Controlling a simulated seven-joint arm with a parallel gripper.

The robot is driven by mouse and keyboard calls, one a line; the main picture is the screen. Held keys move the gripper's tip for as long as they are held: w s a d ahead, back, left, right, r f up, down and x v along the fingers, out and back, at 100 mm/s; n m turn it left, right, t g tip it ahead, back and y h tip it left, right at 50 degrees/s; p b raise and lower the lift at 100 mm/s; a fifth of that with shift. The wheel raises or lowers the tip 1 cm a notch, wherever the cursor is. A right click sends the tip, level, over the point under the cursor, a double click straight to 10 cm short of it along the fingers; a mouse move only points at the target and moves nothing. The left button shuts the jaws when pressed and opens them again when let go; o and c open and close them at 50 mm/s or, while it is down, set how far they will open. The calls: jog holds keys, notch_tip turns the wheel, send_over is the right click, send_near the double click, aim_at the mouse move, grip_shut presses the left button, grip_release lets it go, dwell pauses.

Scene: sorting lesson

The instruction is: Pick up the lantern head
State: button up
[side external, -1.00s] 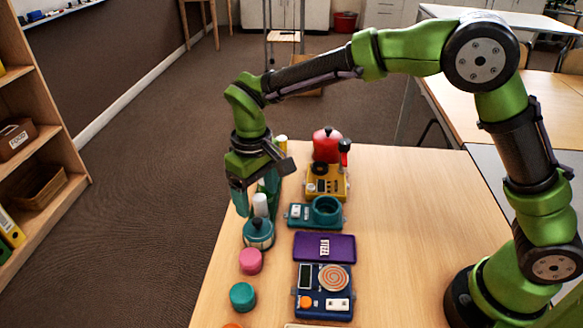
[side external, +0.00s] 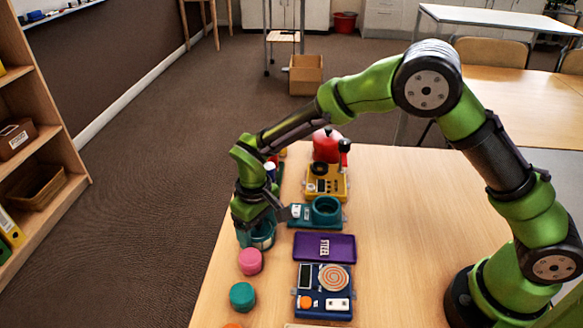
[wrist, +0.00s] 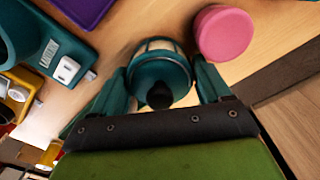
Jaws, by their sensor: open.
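The lantern head (side external: 264,236) is a teal, rounded piece with a pale band and a dark knob, near the left edge of the table. In the wrist view the lantern head (wrist: 158,72) lies between my two teal fingers, its black knob towards my palm. My gripper (wrist: 158,84) is open, with one finger on each side of it; I cannot tell whether either finger touches it. In the side view my gripper (side external: 256,234) is down over the lantern head and hides part of it. A teal base (side external: 300,222) with a round socket, labelled LANTERN in the wrist view, stands just right.
A pink cylinder (side external: 250,261) stands close beside the lantern head, and a green one (side external: 242,296) stands nearer the camera. A purple STEEL tray (side external: 338,248), a blue device (side external: 311,306) and a yellow device (side external: 338,190) stand to the right. The table's right side is clear.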

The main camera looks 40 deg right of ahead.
jog(key=shift+c, duration=0.2)
jog(key=c, duration=0.6)
jog(key=shift+c, duration=0.3)
jog(key=shift+r, duration=0.1)
